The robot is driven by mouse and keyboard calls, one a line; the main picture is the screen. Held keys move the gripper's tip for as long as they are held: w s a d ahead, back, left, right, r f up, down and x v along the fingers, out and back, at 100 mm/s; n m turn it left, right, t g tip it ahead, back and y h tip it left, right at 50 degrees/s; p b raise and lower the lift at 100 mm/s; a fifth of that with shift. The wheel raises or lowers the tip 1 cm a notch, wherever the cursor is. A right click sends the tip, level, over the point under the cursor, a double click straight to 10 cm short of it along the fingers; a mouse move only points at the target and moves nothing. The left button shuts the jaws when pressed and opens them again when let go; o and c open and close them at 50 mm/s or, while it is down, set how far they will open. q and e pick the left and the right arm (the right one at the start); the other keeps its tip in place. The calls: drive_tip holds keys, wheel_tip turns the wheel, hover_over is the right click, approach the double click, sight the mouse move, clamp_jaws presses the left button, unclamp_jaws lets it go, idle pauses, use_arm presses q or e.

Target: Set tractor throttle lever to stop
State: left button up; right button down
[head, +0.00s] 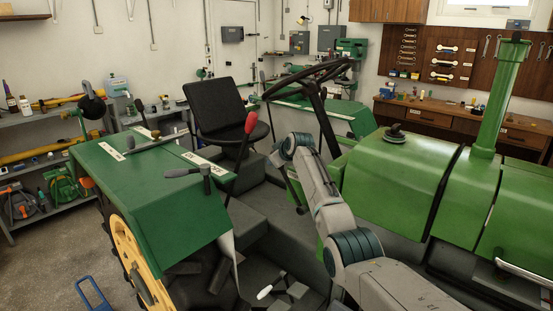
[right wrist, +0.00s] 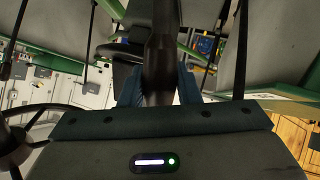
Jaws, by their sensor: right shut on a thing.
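The green tractor (head: 410,185) fills the middle and right of the head view. My right arm reaches across it, with my right gripper (head: 280,156) by the steering wheel (head: 310,78). In the right wrist view, the blue fingers of my right gripper (right wrist: 159,88) are shut on a dark upright lever (right wrist: 161,35), which looks to be the throttle lever. In the head view my wrist hides most of this grip, and I cannot read the lever's setting. My left gripper is not in view.
A red-knobbed lever (head: 249,123) stands left of my wrist, in front of the black seat (head: 226,108). A grey handle (head: 190,172) sits on the near green fender (head: 135,190). A white-knobbed lever (head: 265,292) is low down. Open floor (head: 45,265) lies at left.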

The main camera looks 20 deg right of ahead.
drive_tip(key=c, duration=1.2)
unclamp_jaws()
drive_tip(key=shift+o, duration=0.6)
drive_tip(key=shift+w+a+f, duration=0.1)
drive_tip(key=shift+w+f, duration=0.05)
drive_tip(key=shift+w, duration=0.1)
drive_tip(key=shift+s, duration=0.1)
drive_tip(key=b+v, duration=0.4)
drive_tip(key=v, duration=0.6)
drive_tip(key=shift+s+r, duration=0.2)
drive_tip(key=shift+s, duration=0.05)
